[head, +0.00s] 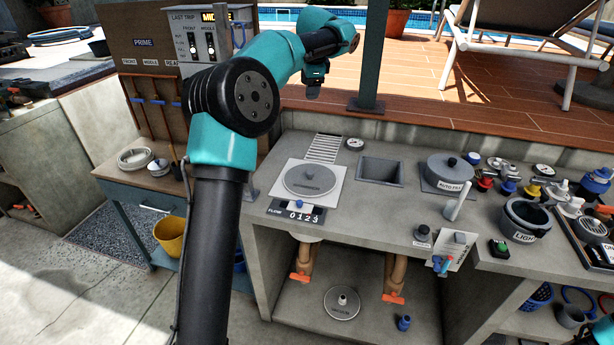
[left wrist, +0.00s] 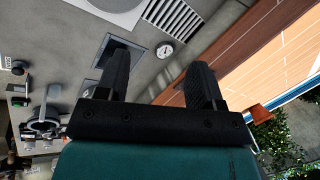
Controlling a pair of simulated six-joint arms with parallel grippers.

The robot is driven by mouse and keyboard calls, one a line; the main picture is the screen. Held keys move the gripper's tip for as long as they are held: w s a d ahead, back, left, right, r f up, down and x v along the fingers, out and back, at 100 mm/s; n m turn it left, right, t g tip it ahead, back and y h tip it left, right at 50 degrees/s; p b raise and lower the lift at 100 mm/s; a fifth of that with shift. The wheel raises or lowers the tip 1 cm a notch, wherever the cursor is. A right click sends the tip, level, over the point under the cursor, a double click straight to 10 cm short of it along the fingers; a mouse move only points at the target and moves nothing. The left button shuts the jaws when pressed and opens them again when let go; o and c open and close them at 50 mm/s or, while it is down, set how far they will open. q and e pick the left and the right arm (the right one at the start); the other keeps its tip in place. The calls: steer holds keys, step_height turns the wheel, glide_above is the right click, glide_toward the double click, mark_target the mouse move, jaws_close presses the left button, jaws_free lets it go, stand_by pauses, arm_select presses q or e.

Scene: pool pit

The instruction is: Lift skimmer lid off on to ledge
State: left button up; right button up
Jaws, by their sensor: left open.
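A round grey lid (head: 310,178) with a small, hard-to-read label lies flat in a white square frame (head: 337,186) on the grey counter. I take it as the skimmer lid. Part of the white frame shows at the top edge of the left wrist view (left wrist: 112,6). My left gripper (head: 313,90) hangs above the back of the counter, behind and above the lid, apart from it. In the left wrist view, its two black fingers (left wrist: 158,72) are spread with nothing between them.
A slotted grate (head: 323,148), a gauge (head: 355,144) and a square recess (head: 381,171) lie near the lid. A grey pot-like lid (head: 450,168) stands right. The tiled deck (head: 420,95) rises behind, with a teal post (head: 372,50). Another disc (head: 342,303) lies below.

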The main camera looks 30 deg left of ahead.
arm_select(q)
step_height(320, 180, down, 15)
steer(key=d+m+g+h, duration=0.1)
steer(key=m+g, duration=0.2)
steer(key=m, duration=0.4)
steer(key=shift+w+d+m, duration=0.3)
steer(key=shift+d+m, duration=0.05)
steer(key=shift+m, duration=0.05)
steer(key=shift+f, duration=0.2)
glide_above(310, 172)
step_height(310, 172, down, 12)
steer(key=shift+d+r, duration=0.1)
steer(key=shift+d, duration=0.05)
step_height(310, 172, down, 5)
steer(key=shift+f, duration=0.1)
steer(key=shift+c, duration=0.4)
steer(key=c, duration=1)
